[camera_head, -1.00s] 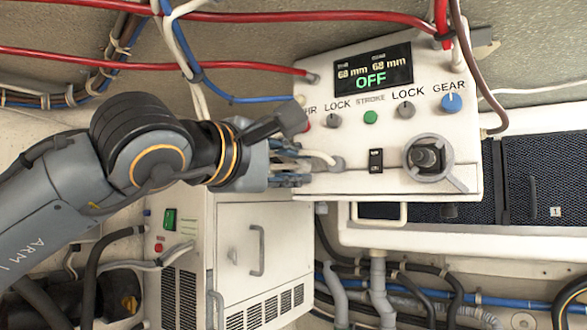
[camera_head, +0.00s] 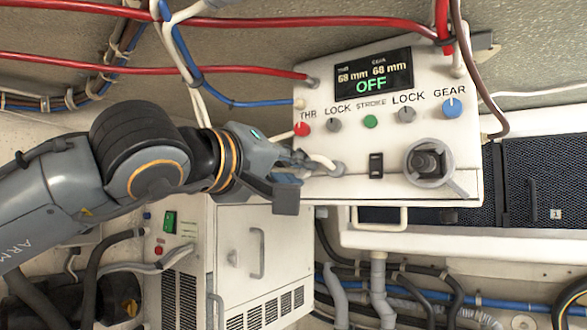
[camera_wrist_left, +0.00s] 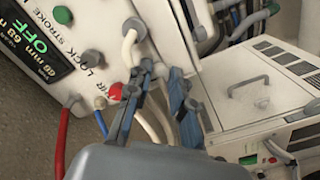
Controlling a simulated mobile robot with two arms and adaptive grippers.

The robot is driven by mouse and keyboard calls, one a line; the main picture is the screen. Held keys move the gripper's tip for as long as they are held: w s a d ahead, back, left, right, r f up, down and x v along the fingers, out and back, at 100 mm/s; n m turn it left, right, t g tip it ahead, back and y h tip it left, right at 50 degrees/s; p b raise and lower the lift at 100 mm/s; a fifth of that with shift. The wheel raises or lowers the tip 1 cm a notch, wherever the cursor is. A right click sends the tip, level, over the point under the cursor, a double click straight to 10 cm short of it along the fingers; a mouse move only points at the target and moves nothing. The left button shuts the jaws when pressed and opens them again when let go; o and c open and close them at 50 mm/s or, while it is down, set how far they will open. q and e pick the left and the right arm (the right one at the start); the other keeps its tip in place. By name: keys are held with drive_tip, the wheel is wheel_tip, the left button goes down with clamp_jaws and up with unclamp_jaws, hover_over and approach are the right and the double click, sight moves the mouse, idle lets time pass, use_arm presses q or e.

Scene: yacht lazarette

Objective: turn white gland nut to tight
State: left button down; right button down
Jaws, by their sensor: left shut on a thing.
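The control box (camera_head: 390,140) is white with a screen reading OFF. My left gripper (camera_head: 303,165) is at its left edge, also in the left wrist view (camera_wrist_left: 161,74). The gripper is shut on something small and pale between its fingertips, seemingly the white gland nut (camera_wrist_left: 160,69). The fingers hide most of it, so its marks and how far it is turned cannot be read. A white hose (camera_head: 322,161) bends beside the fingertips to a grey round fitting (camera_head: 338,169) on the box face. My right gripper is not in view.
A red knob (camera_head: 302,129), grey lock knobs, a green button (camera_head: 371,122) and a blue gear knob (camera_head: 452,107) are on the box. A grey lever (camera_head: 428,162) sits at its right. A white cabinet (camera_head: 262,240) is below. Red and blue cables run above.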

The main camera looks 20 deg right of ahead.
use_arm(q)
drive_tip(key=shift+m, duration=0.3)
drive_tip(key=c, duration=1.2)
unclamp_jaws()
drive_tip(key=shift+o, duration=0.2)
drive_tip(key=v, duration=1.2)
drive_tip(key=shift+f, duration=0.1)
